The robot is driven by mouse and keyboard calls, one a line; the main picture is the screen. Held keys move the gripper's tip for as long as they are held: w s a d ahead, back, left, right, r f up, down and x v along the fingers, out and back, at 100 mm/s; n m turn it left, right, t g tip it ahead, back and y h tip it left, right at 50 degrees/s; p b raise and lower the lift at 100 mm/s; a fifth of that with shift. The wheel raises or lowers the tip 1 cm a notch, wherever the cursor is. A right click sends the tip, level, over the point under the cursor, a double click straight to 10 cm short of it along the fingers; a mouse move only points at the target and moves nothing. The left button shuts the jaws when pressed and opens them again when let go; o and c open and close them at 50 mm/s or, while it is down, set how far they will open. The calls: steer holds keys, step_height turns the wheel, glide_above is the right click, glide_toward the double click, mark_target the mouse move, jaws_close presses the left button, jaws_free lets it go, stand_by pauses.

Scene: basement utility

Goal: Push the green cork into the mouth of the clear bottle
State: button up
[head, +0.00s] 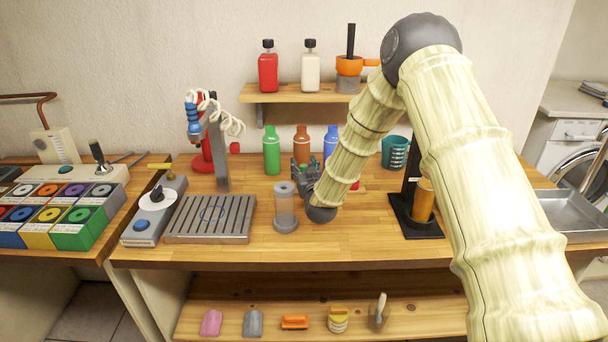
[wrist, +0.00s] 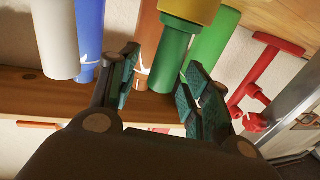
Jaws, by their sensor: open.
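The clear bottle (head: 285,208) stands upright near the front of the bench, see-through with a grey base and a grey top. My gripper (head: 308,182) is behind it and slightly to its right, in front of the coloured bottles. In the wrist view my gripper (wrist: 162,60) is open, its two fingers apart. A green cylinder with a yellow part, which looks like the green cork (wrist: 173,57), shows beyond and between the fingertips. I cannot tell how far it is from them. In the head view I cannot make it out; my arm and gripper may hide it.
A green bottle (head: 272,150), brown bottle (head: 302,145) and blue bottle (head: 331,142) stand behind my gripper. A slatted grey tray (head: 210,218) lies left of the clear bottle. A black stand (head: 415,226) with an orange cylinder is at right. Bare bench lies between.

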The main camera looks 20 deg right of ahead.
steer(key=shift+w, duration=0.1)
steer(key=c, duration=1)
steer(key=shift+c, duration=0.2)
steer(key=shift+r, duration=0.1)
steer(key=shift+r+b, duration=1.15)
steer(key=shift+r, duration=3.8)
steer(key=shift+d, duration=0.1)
steer(key=s+d+r+p, duration=0.3)
steer(key=s+d+r, duration=0.1)
steer(key=s+d, duration=0.5)
steer(key=s+d+r+p, duration=0.3)
steer(key=s+d+r, duration=0.2)
steer(key=s+d, duration=0.4)
steer(key=s+d+r+p, duration=0.2)
steer(key=s+d+r, duration=0.2)
steer(key=s+d, duration=0.4)
steer(key=shift+s+d+r+p, duration=0.4)
steer(key=shift+d, duration=0.65)
